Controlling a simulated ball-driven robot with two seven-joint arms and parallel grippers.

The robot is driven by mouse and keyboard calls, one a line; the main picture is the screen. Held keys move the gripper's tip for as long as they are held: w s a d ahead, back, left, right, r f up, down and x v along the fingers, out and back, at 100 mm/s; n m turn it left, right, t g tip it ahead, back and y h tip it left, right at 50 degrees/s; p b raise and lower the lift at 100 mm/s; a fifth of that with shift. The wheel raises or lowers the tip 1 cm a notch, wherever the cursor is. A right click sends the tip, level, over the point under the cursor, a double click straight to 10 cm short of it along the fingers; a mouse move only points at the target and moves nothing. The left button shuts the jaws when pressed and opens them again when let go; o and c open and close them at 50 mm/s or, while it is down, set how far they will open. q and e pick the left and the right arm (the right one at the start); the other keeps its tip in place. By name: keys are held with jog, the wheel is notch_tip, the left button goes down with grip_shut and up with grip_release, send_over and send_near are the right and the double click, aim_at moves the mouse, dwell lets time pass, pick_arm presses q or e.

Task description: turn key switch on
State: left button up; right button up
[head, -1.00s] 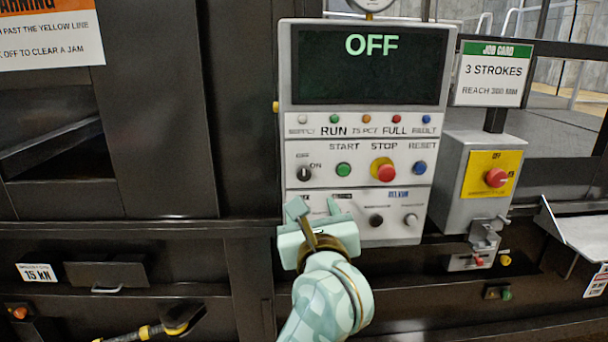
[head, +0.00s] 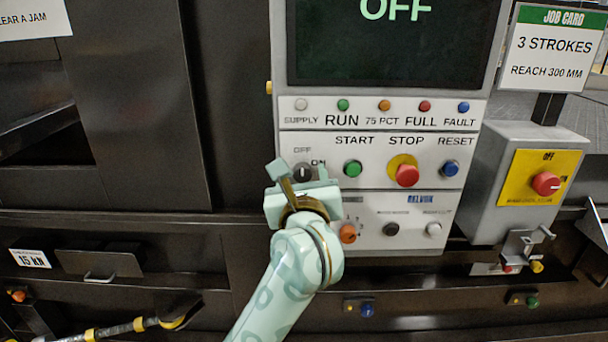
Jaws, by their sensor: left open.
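The key switch (head: 303,172) is a small dark round switch with a pale upright mark, at the left of the panel's button row under the OFF and ON labels. The control panel (head: 468,205) is light grey, and its display (head: 392,55) reads OFF. My left gripper (head: 292,180), pale green, is open at the key switch, with its fingers around or just in front of it. It partly covers the switch's lower part, and I cannot tell whether it touches. My right gripper is not in view.
A green start button (head: 352,168), a red stop button (head: 407,174) and a blue reset button (head: 449,168) sit to the right. An orange knob (head: 347,233) is close below. A grey box with a red rotary switch (head: 546,184) stands further right.

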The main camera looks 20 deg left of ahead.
pick_arm(q)
jog(key=c, duration=1)
jog(key=shift+o, duration=0.2)
jog(key=shift+r+m+p, duration=0.15)
jog(key=shift+m+p, duration=0.95)
jog(key=shift+p, duration=0.15)
jog(key=m+p, duration=0.7)
jog(key=p, duration=0.2)
jog(key=shift+m, duration=0.3)
jog(key=shift+m+p, duration=1.3)
jog(key=shift+p, duration=0.4)
jog(key=shift+f, duration=0.2)
jog(key=o, duration=1)
jog(key=shift+c, duration=0.2)
